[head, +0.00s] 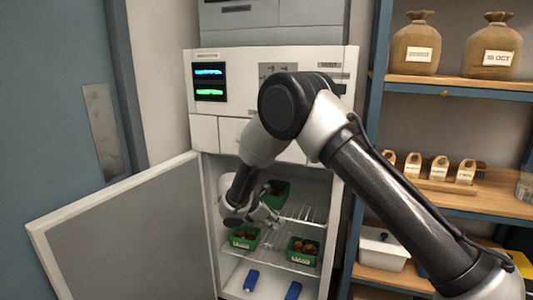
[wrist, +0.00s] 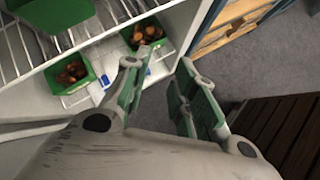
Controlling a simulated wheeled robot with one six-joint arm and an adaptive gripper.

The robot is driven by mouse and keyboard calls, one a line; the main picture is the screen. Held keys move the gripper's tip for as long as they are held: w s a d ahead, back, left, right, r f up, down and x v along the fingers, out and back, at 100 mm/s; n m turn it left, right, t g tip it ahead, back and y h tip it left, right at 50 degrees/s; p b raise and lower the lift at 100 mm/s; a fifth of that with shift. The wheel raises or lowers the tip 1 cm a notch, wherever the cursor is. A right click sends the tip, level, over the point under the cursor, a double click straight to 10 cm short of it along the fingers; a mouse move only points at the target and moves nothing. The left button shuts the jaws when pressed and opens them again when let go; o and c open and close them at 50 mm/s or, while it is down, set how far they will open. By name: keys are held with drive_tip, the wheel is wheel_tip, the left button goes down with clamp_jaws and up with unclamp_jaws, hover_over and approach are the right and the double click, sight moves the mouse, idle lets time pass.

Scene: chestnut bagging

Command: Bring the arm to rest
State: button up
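My gripper (head: 264,216) is at the open front of the white cabinet (head: 335,200), beside the green trays. In the wrist view my gripper (wrist: 165,78) has its two green-padded fingers spread apart, with nothing between them. Green trays of brown chestnuts stand on the wire shelves: one at left (head: 234,243), one at right (head: 291,256) and one higher up (head: 284,186), partly behind my arm. The wrist view shows a left tray (wrist: 58,92), a right tray (wrist: 158,45) and the underside of an upper one (wrist: 50,12).
The cabinet door (head: 125,235) stands open to the left. Two blue objects (head: 251,279) lie at the cabinet bottom. A shelf rack (head: 460,92) with sacks (head: 415,35) and small tagged bags stands at right. A white bin (head: 383,250) sits low on it. Grey floor (wrist: 240,65) shows below.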

drive_tip(key=s+d+r+m+y, duration=0.3)
drive_tip(key=s+d+r+m, duration=0.8)
drive_tip(key=s+d+r, duration=0.3)
drive_tip(key=s+d+r+m+y, duration=0.3)
drive_tip(key=s+d+r+m, duration=0.9)
drive_tip(key=s+d, duration=0.8)
drive_tip(key=s+r, duration=0.3)
drive_tip(key=shift+s+r+g+y, duration=0.3)
drive_tip(key=shift+s+g, duration=0.1)
drive_tip(key=shift+d, duration=0.1)
